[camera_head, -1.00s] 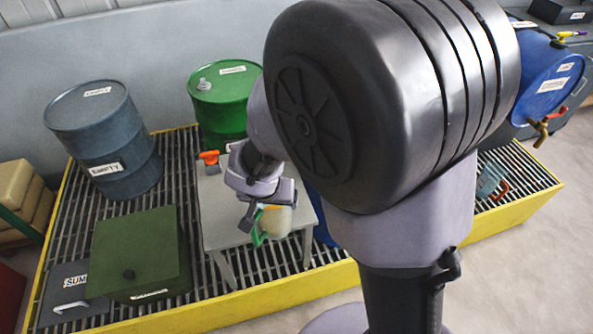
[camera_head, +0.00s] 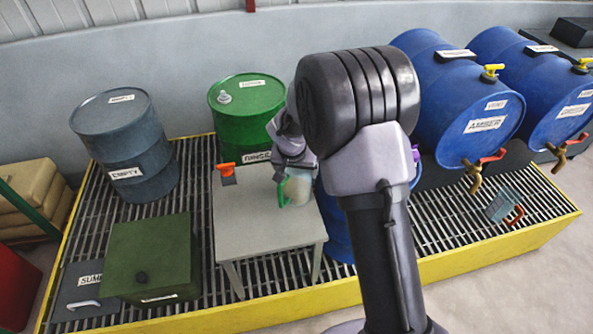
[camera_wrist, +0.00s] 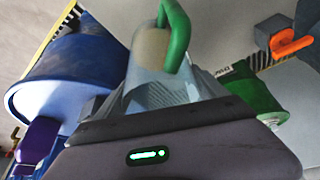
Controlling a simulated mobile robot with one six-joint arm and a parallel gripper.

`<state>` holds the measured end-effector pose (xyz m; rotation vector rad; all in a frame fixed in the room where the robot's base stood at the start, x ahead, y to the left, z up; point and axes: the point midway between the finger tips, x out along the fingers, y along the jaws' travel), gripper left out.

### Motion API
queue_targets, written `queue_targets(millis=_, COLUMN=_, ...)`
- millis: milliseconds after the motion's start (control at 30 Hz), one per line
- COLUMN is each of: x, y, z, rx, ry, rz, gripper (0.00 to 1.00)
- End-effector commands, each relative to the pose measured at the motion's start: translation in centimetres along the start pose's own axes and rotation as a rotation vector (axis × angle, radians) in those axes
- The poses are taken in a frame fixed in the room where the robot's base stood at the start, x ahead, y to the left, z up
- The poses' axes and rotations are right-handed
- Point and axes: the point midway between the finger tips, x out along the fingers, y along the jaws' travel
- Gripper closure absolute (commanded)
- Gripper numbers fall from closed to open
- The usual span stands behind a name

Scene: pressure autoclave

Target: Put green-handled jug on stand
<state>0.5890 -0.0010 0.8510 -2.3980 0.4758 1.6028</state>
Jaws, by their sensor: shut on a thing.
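The green-handled jug (camera_head: 299,188) is a translucent vessel with a green handle on its left side in the head view. My gripper (camera_head: 292,172) is shut on it, over the right rear part of the grey stand (camera_head: 262,228). I cannot tell whether the jug's base touches the stand's top. In the wrist view the jug (camera_wrist: 152,88) is between the jaws of my gripper (camera_wrist: 155,118), with its green handle at the top. The pale stand top (camera_wrist: 218,25) shows behind it.
An orange-handled item (camera_head: 228,176) sits on the stand's left rear. A green drum (camera_head: 240,115) stands behind, and a blue drum (camera_head: 340,235) is beside the stand's right. A green box (camera_head: 150,255) is on the grating at left. A red-handled jug (camera_head: 503,208) is at right.

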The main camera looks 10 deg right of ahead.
Motion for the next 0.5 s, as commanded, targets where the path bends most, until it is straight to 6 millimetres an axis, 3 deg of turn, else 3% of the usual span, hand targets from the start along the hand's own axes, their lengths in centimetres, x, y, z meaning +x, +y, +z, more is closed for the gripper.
queue_targets(millis=167, x=0.37, y=-0.01, z=0.15, rx=0.0, ry=0.001, rz=0.0, gripper=0.91)
queue_targets(millis=200, x=0.27, y=0.01, z=0.14, rx=0.0, ry=0.0, rz=0.0, gripper=0.1)
queue_targets(millis=267, x=0.23, y=0.01, z=0.12, rx=0.0, ry=0.0, rz=0.0, gripper=0.0)
queue_targets(millis=500, x=-0.02, y=0.01, z=0.03, rx=0.0, ry=0.0, rz=0.0, gripper=0.0)
